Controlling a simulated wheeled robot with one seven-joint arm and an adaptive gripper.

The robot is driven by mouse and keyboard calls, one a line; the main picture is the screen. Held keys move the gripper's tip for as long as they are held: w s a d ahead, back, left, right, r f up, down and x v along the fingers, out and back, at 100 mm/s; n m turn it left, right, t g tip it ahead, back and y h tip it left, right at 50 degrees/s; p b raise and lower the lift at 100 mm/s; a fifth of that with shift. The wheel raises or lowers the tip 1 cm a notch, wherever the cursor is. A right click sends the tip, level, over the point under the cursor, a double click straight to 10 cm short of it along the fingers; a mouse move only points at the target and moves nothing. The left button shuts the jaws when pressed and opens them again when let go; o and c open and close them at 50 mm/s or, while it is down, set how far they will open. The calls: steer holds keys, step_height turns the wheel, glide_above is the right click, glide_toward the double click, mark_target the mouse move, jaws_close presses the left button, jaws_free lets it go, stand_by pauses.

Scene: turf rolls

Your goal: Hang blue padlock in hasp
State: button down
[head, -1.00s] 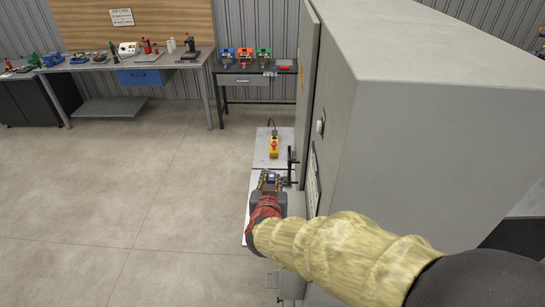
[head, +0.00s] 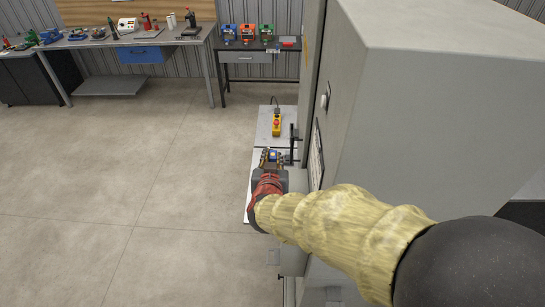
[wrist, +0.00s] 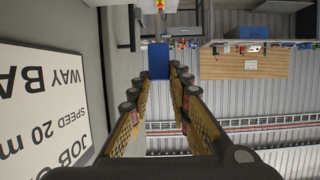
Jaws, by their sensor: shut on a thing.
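A blue padlock (wrist: 158,60) is held between the fingertips of my gripper (wrist: 159,72); its body fills the gap in the wrist view. In the head view the padlock is a small blue patch (head: 273,156) at the tip of my gripper (head: 271,158), beside the front of the grey cabinet (head: 430,130). My gripper is shut on it. A dark upright fitting (head: 293,138) sticks out from the cabinet front, just beyond and right of my gripper. I cannot tell whether it is the hasp. The shackle is not clear.
A yellow box with a red button (head: 276,124) sits on a light surface beyond my gripper. A white sign (wrist: 45,105) on the cabinet face is close beside my fingers. Workbenches (head: 130,38) stand at the back; the floor at left is clear.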

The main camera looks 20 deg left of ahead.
steer(key=shift+f+b, duration=1.15)
steer(key=shift+f, duration=0.7)
steer(key=shift+f+b, duration=1.5)
steer(key=shift+f, duration=1.05)
stand_by(0.6)
steer(key=c, duration=1.6)
jaws_free()
steer(key=shift+s, duration=0.15)
steer(key=v, duration=1.1)
steer(key=shift+s+d+r, duration=0.1)
steer(key=shift+s+r, duration=0.05)
steer(key=shift+s, duration=0.15)
